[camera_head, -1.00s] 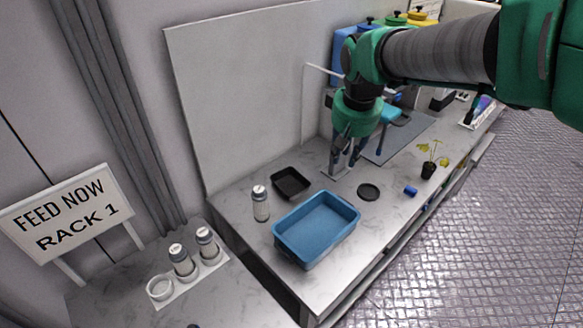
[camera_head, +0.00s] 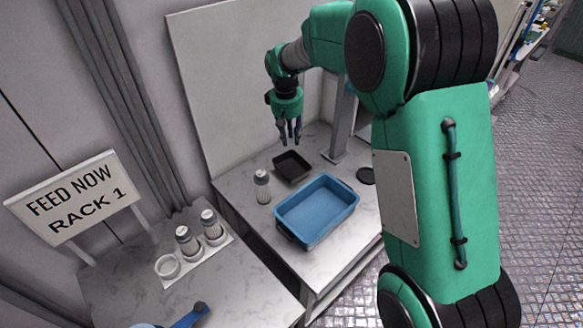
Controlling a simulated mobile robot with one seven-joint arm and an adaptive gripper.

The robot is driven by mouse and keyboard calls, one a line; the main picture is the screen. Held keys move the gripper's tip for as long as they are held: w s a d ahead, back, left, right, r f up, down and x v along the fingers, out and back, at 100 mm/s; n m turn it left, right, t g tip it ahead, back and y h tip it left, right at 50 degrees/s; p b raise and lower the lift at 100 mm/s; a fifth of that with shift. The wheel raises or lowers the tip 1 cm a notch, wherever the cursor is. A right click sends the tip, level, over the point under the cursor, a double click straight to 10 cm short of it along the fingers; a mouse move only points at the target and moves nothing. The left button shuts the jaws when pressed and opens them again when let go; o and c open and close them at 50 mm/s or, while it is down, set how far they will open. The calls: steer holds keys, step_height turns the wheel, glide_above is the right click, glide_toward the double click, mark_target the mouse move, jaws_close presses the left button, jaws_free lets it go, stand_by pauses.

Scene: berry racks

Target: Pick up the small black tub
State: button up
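The small black tub (camera_head: 291,168) is a shallow, open, dark tray on the marble counter, behind the blue bin and right of a bottle. It looks empty. My gripper (camera_head: 290,138) hangs above the tub, fingers pointing down. Its fingers are spread with nothing visible between them. The fingertips look apart from the tub, near its back edge in the picture; the exact height is hard to tell.
A blue bin (camera_head: 317,209) stands in front of the tub, with a bottle (camera_head: 262,187) to the left. A dark round disc (camera_head: 366,176) lies at right. Two bottles (camera_head: 187,242) (camera_head: 212,227) and a white ring (camera_head: 167,266) stand by the sign (camera_head: 72,203).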

steer(key=w+a+f, duration=0.3)
steer(key=a+f, duration=0.2)
steer(key=f, duration=0.2)
steer(key=shift+w+a+f+n+g+p, duration=0.15)
steer(key=shift+n+g+p, duration=0.15)
steer(key=shift+n+p, duration=0.15)
steer(key=shift+f, duration=0.1)
steer(key=b, duration=0.1)
glide_above(280, 170)
steer(key=shift+f, duration=4.15)
steer(key=shift+s+f, duration=0.1)
steer(key=shift+s, duration=0.1)
steer(key=shift+w+f+b, duration=0.2)
steer(key=shift+f+b, duration=0.5)
steer(key=shift+f, duration=1.85)
steer(key=shift+c, duration=0.5)
